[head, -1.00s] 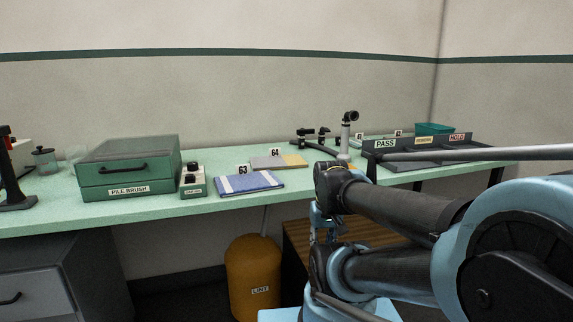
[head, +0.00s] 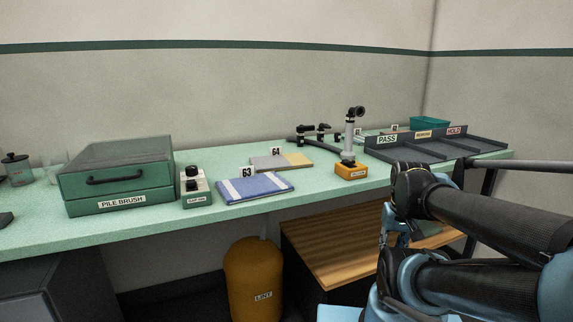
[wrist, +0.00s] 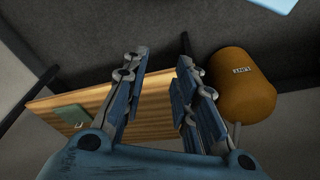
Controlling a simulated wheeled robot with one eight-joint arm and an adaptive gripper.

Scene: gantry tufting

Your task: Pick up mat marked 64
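The mat marked 64 (head: 272,163) is a flat grey and yellow piece lying on the green bench, with its white 64 tag (head: 276,151) at its back edge. In front of it lies the blue and white mat marked 63 (head: 255,187). My gripper shows in the wrist view (wrist: 160,85) with its two fingers spread apart and nothing between them. It points down over the wooden shelf, below and in front of the bench, well away from the mat marked 64. In the head view my arm fills the right side.
A green pile brush box (head: 117,178) and a small control box (head: 195,188) stand left of the mats. An orange-based stand (head: 351,171) is close on the right. A PASS tray (head: 440,150) lies farther right. An orange lint bin (head: 254,280) stands below beside a wooden shelf (head: 325,255).

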